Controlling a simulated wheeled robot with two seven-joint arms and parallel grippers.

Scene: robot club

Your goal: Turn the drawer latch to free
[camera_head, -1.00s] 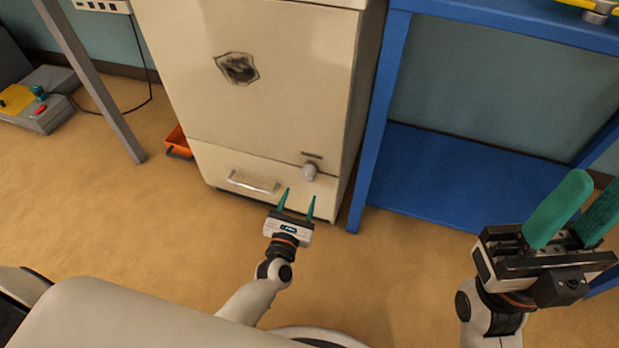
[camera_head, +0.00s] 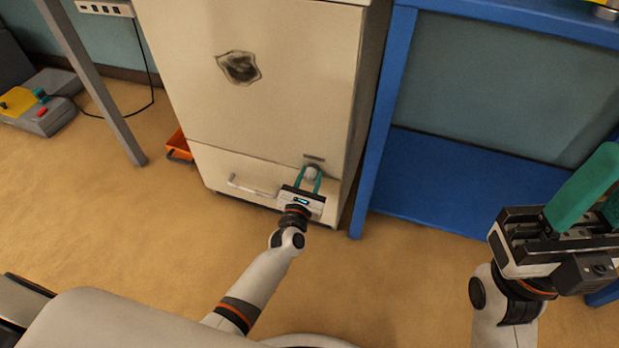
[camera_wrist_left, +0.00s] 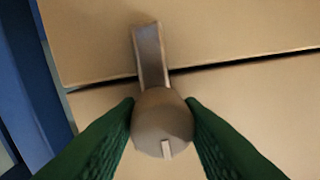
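The drawer latch (camera_head: 312,173) is a grey round knob near the right side of the cream cabinet, above a wide drawer (camera_head: 228,178). In the left wrist view the knob (camera_wrist_left: 160,112) has a small pale mark, and its flat bar (camera_wrist_left: 150,55) crosses the seam by the drawer, slightly tilted. My left gripper (camera_head: 309,171) reaches up to the latch, its green fingers (camera_wrist_left: 160,125) against both sides of the knob. My right gripper (camera_head: 598,195) is at the right edge, away from the cabinet, empty; its fingers are partly cut off by the frame.
A blue table (camera_head: 381,120) with a low shelf stands close to the cabinet's right side. An orange bin (camera_head: 178,146) sits on the floor at its left, near a grey table leg (camera_head: 95,85). The floor before the cabinet is clear.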

